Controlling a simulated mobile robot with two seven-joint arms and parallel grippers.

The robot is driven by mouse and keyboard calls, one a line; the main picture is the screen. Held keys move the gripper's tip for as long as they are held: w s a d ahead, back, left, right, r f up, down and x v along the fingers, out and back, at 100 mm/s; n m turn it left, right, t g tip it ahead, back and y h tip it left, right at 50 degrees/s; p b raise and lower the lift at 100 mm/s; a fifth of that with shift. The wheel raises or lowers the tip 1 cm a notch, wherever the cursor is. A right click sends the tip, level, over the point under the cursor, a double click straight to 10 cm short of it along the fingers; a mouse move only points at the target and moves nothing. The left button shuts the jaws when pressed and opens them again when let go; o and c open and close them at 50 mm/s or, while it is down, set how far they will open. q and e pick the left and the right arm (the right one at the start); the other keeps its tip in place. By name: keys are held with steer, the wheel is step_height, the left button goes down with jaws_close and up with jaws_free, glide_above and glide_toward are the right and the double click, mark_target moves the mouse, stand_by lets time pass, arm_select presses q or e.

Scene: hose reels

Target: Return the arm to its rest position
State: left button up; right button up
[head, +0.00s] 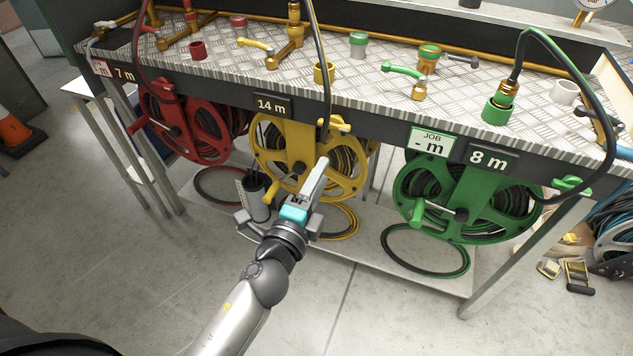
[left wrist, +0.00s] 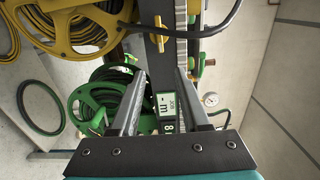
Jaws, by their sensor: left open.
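My left arm comes in from the bottom of the head view. Its gripper (head: 318,172) is in front of the bench, by the yellow hose reel (head: 287,152). In the left wrist view the two fingers of the left gripper (left wrist: 160,76) stand apart with nothing between them. The bench edge and the green reel (left wrist: 84,112) lie beyond them. In the head view the green reel (head: 468,195) hangs to the right of the gripper and the red reel (head: 186,122) to the left. I cannot tell the exact gap between gripper and yellow reel. My right gripper is not in view.
The metal bench (head: 350,84) carries valves, couplings and hoses. A low shelf (head: 350,244) beneath holds loose hose rings. An orange cone (head: 12,130) is at the far left. The floor (head: 130,270) at left is clear.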

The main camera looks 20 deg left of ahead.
arm_select(q)
steer(key=shift+s, duration=0.65)
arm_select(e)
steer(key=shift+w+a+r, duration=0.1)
arm_select(q)
steer(key=s+a+f+n+g+p, duration=0.1)
steer(key=s+f+n+g, duration=0.3)
steer(key=f, duration=1)
steer(key=s+a+f+n+g, duration=0.1)
steer(key=s+f+n+g, duration=0.25)
steer(key=f, duration=0.95)
steer(key=s+a+f+n+g, duration=0.2)
steer(key=s+f, duration=0.3)
steer(key=s, duration=0.3)
steer(key=s+a+f+n+g+p, duration=0.1)
steer(key=s+a+f+n+g, duration=0.1)
steer(key=s, duration=0.6)
steer(key=s+a+f+n+g+y, duration=0.1)
steer(key=s+f+n+g, duration=0.3)
steer(key=s+f, duration=0.4)
steer(key=shift+s+a+f+n, duration=0.45)
steer(key=shift+a+f, duration=0.15)
steer(key=shift+a, duration=0.25)
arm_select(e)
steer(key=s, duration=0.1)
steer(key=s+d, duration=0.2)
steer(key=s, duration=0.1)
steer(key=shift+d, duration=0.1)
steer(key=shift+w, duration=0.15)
